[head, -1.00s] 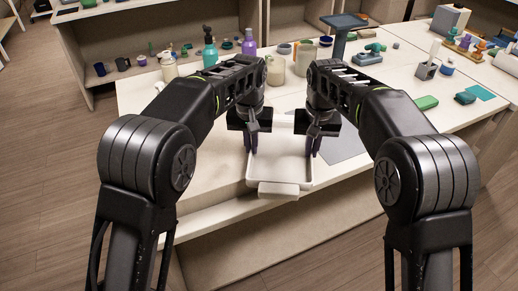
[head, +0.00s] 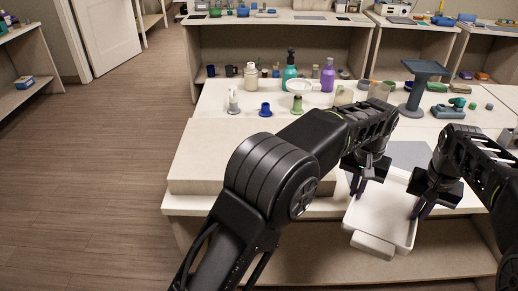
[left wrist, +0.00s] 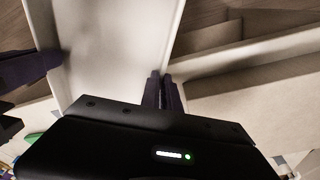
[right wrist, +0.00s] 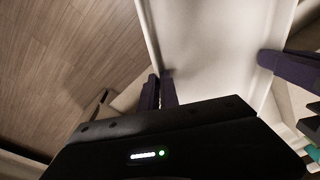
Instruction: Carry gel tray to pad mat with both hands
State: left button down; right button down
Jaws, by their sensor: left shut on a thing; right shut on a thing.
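The white gel tray (head: 378,222) is shallow and rectangular, with a tab on its near end. My left gripper (head: 357,187) is shut on its left wall and my right gripper (head: 419,210) on its right wall. The tray also shows in the left wrist view (left wrist: 112,45) and the right wrist view (right wrist: 212,45), its inside looking empty. It is at the table's front edge, its near end jutting past that edge. The grey pad mat (head: 410,152) lies flat on the table just behind the tray, partly hidden by my arms and grippers.
A raised beige block (head: 215,155) lies on the table to the left. Behind it stand a blue cup (head: 265,109), a green-topped jar (head: 297,104), a teal bottle (head: 290,72) and a purple bottle (head: 327,76). A grey-blue stand (head: 420,85) is behind the mat. Open floor is left.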

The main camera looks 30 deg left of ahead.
jog(key=shift+a, duration=0.1)
